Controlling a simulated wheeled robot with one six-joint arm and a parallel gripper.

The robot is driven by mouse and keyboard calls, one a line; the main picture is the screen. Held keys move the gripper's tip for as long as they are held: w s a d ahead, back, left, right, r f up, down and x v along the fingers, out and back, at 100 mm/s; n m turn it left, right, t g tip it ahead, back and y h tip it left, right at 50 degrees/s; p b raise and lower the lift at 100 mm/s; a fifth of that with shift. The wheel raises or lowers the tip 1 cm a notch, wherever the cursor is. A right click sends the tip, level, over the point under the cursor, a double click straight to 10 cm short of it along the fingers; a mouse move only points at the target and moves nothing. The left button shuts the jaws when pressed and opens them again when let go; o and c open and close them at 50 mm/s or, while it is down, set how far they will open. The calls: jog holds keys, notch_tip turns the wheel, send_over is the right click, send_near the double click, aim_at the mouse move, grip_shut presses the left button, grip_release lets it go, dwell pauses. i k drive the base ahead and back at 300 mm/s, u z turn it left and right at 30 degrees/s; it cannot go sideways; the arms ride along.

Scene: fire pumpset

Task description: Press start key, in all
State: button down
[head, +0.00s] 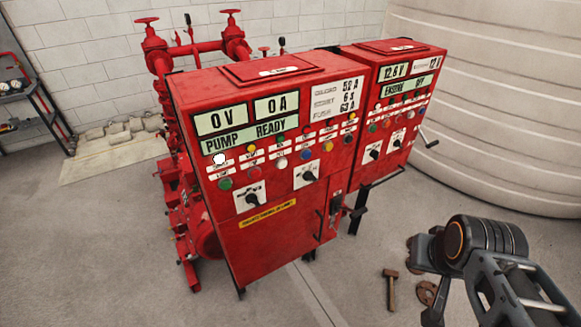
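A red pump control cabinet (262,236) stands in the middle of the head view. Its displays read 0 V, 0 A and PUMP READY (243,137). A green button (225,183) sits at the lower left of its key rows, and a bright white lamp or button (219,158) is above it. The key labels are too small to read surely. A second red cabinet (375,165) on the right shows 12.6 V and an ENGINE line partly unreadable, with small coloured buttons. Parts of my arm fill the lower right, apart from both cabinets. My gripper is not in view.
Black rotary switches (252,199) sit below the keys. Red pipes with handwheels (147,20) stand behind the left cabinet. A hammer (391,290) lies on the floor near my arm. A large pale tank (480,100) closes the right side. Floor in front is mostly clear.

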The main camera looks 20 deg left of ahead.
aim_at(225, 184)
jog(key=z, duration=0.95)
jog(key=k, duration=1.5)
jog(key=u, duration=2.05)
jog(key=i, duration=0.5)
jog(key=u, duration=0.1)
